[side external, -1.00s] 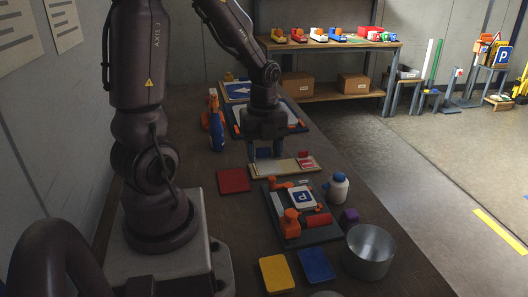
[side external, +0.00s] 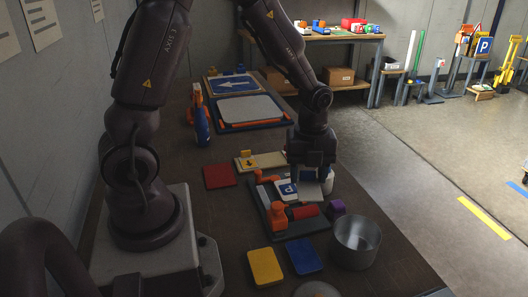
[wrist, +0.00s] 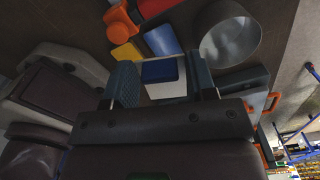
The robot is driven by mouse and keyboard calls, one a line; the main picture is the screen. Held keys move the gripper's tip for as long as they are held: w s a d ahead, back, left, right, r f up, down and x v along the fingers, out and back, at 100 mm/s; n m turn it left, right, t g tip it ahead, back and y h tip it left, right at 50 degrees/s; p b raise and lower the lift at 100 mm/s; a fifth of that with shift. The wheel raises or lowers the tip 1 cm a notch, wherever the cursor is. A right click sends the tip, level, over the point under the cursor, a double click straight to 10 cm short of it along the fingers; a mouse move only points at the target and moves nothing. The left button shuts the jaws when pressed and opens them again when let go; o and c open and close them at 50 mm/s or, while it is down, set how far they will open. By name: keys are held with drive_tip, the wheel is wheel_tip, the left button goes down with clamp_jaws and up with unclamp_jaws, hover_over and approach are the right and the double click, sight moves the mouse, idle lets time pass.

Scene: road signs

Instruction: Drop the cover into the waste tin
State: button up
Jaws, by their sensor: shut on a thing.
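My gripper (side external: 312,186) is shut on the cover (side external: 309,189), a pale flat piece, and holds it above the far right part of the dark fixture. In the wrist view the cover (wrist: 167,91) shows between the two fingers, with a blue part (wrist: 160,70) beside it. The waste tin (side external: 357,246) is a round, open grey metal tin on the bench at the near right. It also shows in the wrist view (wrist: 230,42), beyond the fingers. The cover is apart from the tin. The part of the tin that I see inside looks empty.
The dark fixture (side external: 270,214) bears orange clamps, a red cylinder (side external: 305,212) and a blue P sign (side external: 287,190).

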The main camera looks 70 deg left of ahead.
drive_tip(key=shift+w+d+f+n, duration=0.65)
drive_tip(key=shift+w+d+n, duration=0.95)
drive_tip(key=shift+w+d, duration=2.2)
drive_tip(key=shift+w+a+f, duration=0.2)
drive_tip(key=shift+f, duration=0.95)
drive_tip(key=shift+w+a+f, duration=0.2)
drive_tip(key=shift+f, duration=0.9)
drive_tip(key=shift+w+a+f, duration=0.2)
drive_tip(key=shift+f, duration=0.95)
drive_tip(key=o, duration=1.3)
drive_tip(key=shift+r, duration=5.05)
